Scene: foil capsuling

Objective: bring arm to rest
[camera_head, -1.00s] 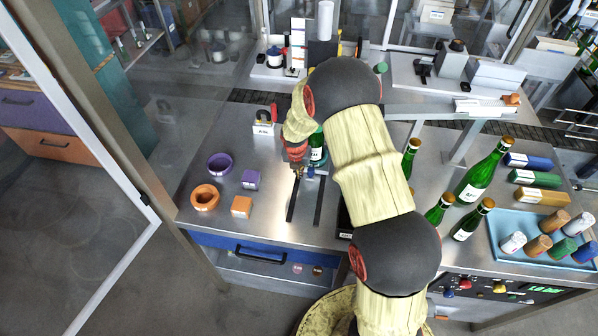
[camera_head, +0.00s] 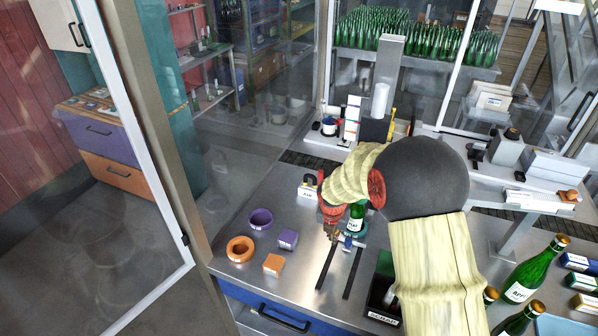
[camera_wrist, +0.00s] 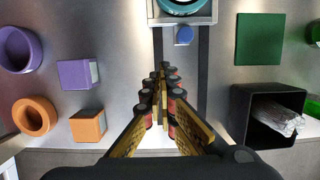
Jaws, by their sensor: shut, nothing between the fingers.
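My gripper (camera_head: 332,232) hangs above the steel table (camera_head: 298,208), at the far end of two dark slots. In the wrist view my gripper (camera_wrist: 165,72) points away between the slots, its fingers together with nothing between them. A green bottle (camera_head: 355,218) stands just right of it, partly hidden by my arm. A teal round fixture (camera_wrist: 183,6) with a blue knob (camera_wrist: 184,35) shows at the top of the wrist view.
Purple ring (camera_head: 260,219), orange ring (camera_head: 240,249), purple block (camera_head: 288,239) and orange block (camera_head: 273,264) lie left. A black scrap bin (camera_head: 383,318) holding crumpled clear material stands right of the slots. Green bottles (camera_head: 530,278) stand further right. A glass partition's post (camera_head: 325,60) rises behind.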

